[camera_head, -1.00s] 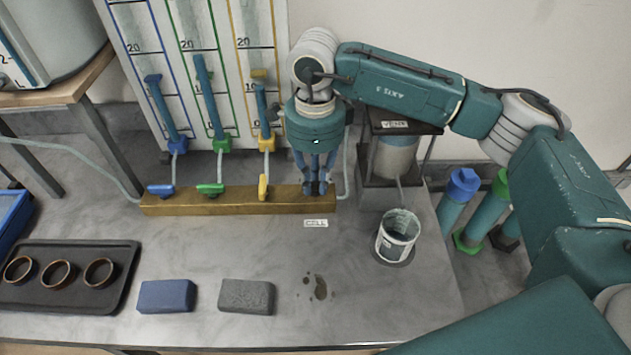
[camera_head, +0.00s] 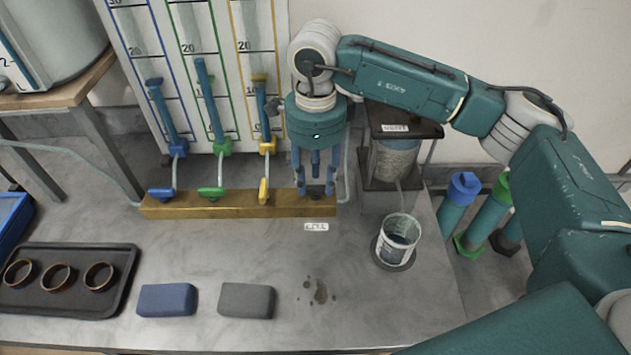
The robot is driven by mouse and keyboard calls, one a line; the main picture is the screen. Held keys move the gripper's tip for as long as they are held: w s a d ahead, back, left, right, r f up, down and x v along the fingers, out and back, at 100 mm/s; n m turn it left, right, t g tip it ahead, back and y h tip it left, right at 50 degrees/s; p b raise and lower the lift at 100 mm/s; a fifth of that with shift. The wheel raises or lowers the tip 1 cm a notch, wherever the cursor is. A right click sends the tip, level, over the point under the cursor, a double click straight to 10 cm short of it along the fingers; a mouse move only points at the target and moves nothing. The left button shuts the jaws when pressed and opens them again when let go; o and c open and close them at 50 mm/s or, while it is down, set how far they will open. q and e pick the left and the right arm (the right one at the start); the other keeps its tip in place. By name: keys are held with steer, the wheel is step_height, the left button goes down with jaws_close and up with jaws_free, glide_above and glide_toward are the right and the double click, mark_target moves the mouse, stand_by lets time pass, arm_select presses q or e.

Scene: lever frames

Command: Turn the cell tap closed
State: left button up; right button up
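The brass manifold bar (camera_head: 225,206) lies across the bench. A small label (camera_head: 316,226), reading CELL, lies in front of the bar's right end. My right gripper (camera_head: 316,190) points down over that end, its fingers spread apart and their tips close to the bar. Any cell tap there is mostly hidden by the fingers, and I cannot make out its handle's angle. My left gripper is not in view.
A cup with liquid (camera_head: 398,238) stands on a round base under the vent vessel (camera_head: 397,157), right of my gripper. Blue (camera_head: 166,299) and grey (camera_head: 246,300) blocks and a dark tray with rings (camera_head: 75,305) sit in front. Graduated tubes stand behind the bar.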

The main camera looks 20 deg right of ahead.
mark_target(316, 188)
step_height(316, 188, up, 10)
steer(key=shift+r, duration=0.2)
stand_by(0.5)
